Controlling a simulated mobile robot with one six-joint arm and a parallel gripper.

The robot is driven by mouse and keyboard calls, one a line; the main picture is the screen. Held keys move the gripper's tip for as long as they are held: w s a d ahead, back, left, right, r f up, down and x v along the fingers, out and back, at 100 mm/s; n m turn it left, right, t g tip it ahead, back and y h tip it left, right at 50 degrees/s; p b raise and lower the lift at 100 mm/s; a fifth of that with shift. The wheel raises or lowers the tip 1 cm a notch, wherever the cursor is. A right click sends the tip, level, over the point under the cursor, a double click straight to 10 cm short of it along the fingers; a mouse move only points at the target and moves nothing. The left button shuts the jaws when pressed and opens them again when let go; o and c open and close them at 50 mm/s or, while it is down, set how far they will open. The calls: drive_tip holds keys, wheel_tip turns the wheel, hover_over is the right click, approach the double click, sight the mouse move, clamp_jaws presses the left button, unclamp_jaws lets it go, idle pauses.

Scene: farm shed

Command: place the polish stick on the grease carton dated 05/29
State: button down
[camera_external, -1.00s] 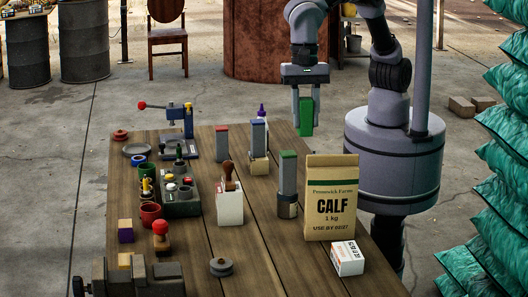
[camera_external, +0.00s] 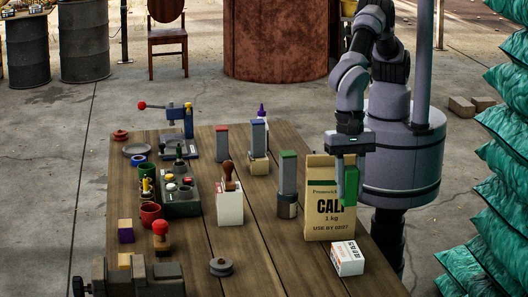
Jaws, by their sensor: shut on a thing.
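My gripper (camera_external: 347,170) is shut on a green bar (camera_external: 351,188), which looks like the polish stick. It holds the bar upright in front of the upper right part of the tan CALF bag, above the table's right side. A small white carton with orange and dark print (camera_external: 347,259) lies on the table below, in front of the bag. A larger white carton (camera_external: 229,208) stands mid-table with a wooden-handled stamp on top. I cannot read a date on either carton, so I cannot tell which is dated 05/29.
The CALF bag (camera_external: 320,218) stands close to my gripper. Left of it are grey posts with green (camera_external: 288,180), red (camera_external: 222,145) and blue (camera_external: 258,137) tops. A vise (camera_external: 135,278) is at front left. The wooden table (camera_external: 290,270) is clear at front middle.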

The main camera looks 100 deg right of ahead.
wheel_tip(320, 180, down, 11)
drive_tip(key=shift+w+f+b, duration=0.1)
drive_tip(key=shift+b, duration=0.8)
drive_tip(key=shift+f, duration=0.1)
drive_tip(key=c, duration=1)
unclamp_jaws()
drive_tip(key=shift+c, duration=0.2)
